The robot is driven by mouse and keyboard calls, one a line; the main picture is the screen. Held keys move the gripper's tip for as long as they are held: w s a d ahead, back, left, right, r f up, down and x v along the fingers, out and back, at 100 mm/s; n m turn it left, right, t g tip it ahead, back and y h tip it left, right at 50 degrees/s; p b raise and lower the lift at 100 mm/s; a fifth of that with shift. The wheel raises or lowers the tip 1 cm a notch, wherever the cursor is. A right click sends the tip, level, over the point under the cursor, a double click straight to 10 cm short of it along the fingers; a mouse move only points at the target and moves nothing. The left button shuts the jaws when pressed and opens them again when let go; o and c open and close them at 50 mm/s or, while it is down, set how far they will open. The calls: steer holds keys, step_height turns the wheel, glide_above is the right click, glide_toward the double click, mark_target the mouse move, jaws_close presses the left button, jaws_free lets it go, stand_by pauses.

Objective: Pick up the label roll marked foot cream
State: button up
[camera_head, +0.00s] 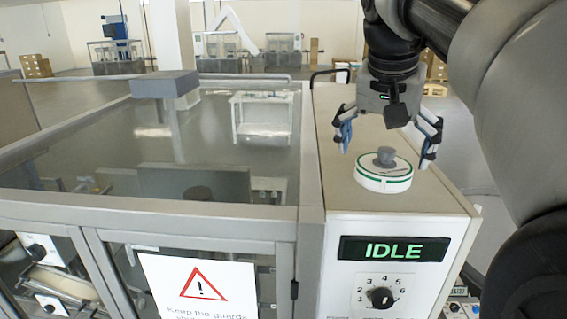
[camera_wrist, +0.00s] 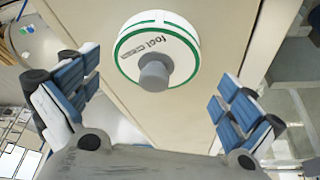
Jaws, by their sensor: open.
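The label roll (camera_head: 383,180) is a white disc with green edge bands and a grey core knob on top. It lies flat on top of the cabinet (camera_head: 340,192) with the IDLE display. In the wrist view the label roll (camera_wrist: 140,62) shows printing that starts with "foot"; the rest is too small to read surely. My gripper (camera_head: 386,152) is open and points down above the cabinet top, its blue-padded fingers apart on either side of the roll. In the wrist view my gripper (camera_wrist: 155,100) is empty, and the roll lies beyond the fingertips, not touched.
A glass-topped guarded machine (camera_head: 150,150) with a grey box (camera_head: 164,84) on its frame stands to the left. The IDLE display (camera_head: 393,249) and a dial (camera_head: 381,297) are on the cabinet front. The cabinet top around the roll is otherwise clear.

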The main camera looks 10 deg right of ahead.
mark_target(384, 148)
steer(key=shift+s+d+f+b, duration=0.15)
steer(key=shift+d+f+b, duration=0.15)
steer(key=shift+f+b, duration=0.25)
steer(key=shift+s+d+f+b, duration=0.15)
steer(key=shift+d+f+b, duration=0.1)
steer(key=shift+f+b, duration=0.3)
steer(key=shift+w+d+f, duration=0.1)
steer(key=shift+w+d, duration=0.1)
steer(key=shift+w, duration=0.3)
steer(key=shift+w+d+f, duration=0.1)
steer(key=shift+w+d, duration=0.05)
steer(key=shift+w, duration=0.35)
steer(key=shift+w+a, duration=0.1)
steer(key=shift+a, duration=0.1)
steer(key=shift+s+a+r, duration=0.15)
steer(key=shift+s, duration=0.2)
steer(key=shift+s+a+r, duration=0.1)
steer(key=shift+s, duration=0.25)
steer(key=shift+c, duration=1.2)
steer(key=shift+d, duration=0.1)
steer(key=shift+c, duration=0.7)
steer(key=shift+w+d+f, duration=0.15)
steer(key=shift+w, duration=0.2)
steer(key=shift+c, duration=1.3)
steer(key=shift+s, duration=0.2)
steer(key=c, duration=0.4)
steer(key=shift+c, duration=0.3)
steer(key=shift+w+r, duration=0.1)
steer(key=shift+r, duration=0.1)
